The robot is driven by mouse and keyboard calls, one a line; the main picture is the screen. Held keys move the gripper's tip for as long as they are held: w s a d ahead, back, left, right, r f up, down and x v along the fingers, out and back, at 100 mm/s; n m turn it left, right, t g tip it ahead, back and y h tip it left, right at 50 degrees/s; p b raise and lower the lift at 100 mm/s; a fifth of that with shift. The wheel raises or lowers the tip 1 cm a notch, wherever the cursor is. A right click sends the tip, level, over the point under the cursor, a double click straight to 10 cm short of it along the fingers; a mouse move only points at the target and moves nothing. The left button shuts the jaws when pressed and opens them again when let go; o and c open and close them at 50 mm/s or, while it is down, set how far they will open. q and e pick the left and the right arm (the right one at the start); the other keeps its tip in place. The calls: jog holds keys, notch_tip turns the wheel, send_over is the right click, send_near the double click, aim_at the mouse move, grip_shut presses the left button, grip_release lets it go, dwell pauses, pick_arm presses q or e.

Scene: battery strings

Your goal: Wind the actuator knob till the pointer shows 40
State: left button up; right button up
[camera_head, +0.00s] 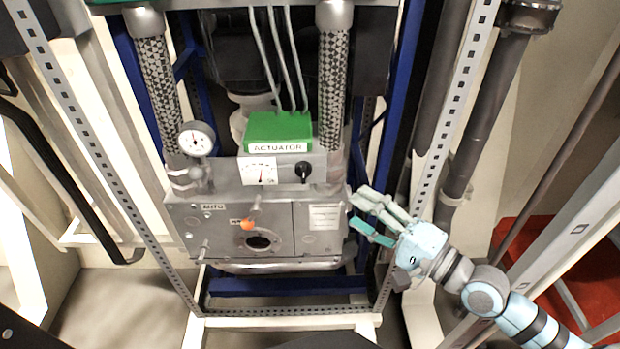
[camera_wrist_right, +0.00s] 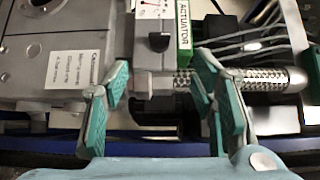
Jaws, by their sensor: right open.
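The black actuator knob (camera_head: 303,171) sits on a grey panel below the green box labelled ACTUATOR (camera_head: 278,134). Left of the knob is a white dial (camera_head: 258,171) with a red pointer; its numbers are too small to read. My right gripper (camera_head: 363,211) is open and empty, right of and below the knob, apart from it. In the right wrist view the knob (camera_wrist_right: 158,42) shows beyond and between the open fingers (camera_wrist_right: 160,82), and the dial (camera_wrist_right: 153,9) is cut by the top edge. My left gripper is out of view.
A round gauge (camera_head: 197,138) stands left of the dial. An orange-tipped part (camera_head: 247,224) and a round opening are on the metal housing (camera_head: 283,215) below. A perforated upright (camera_head: 447,125) and blue frame posts stand near my right arm.

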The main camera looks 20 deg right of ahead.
aim_at(306, 175)
jog(key=b+x, duration=0.2)
jog(key=x, duration=0.9)
jog(key=shift+w+a, duration=0.2)
jog(key=shift+w, duration=0.2)
jog(key=shift+w+a+b, duration=0.3)
jog(key=shift+w+a, duration=0.05)
jog(key=shift+w, duration=0.2)
jog(key=c, duration=1.1)
jog(key=r+n+g+h+p, duration=0.2)
jog(key=p, duration=1.1)
jog(key=shift+a+n+g, duration=0.1)
jog(key=shift+n+g, duration=0.2)
jog(key=shift+n, duration=0.1)
jog(key=shift+c, duration=0.2)
jog(key=n+h+p, duration=0.1)
jog(key=p, duration=0.3)
jog(key=n+g+h+p, duration=0.1)
jog(key=p, duration=0.4)
jog(key=n+g+h+p, duration=0.1)
jog(key=h+p, duration=0.1)
jog(key=p, duration=0.3)
jog(key=shift+a, duration=0.3)
jog(key=shift+w+f+n+g+h+p, duration=0.15)
jog(key=shift+n+g+h+p, duration=0.35)
jog(key=shift+p, duration=0.55)
jog(key=shift+f, duration=0.1)
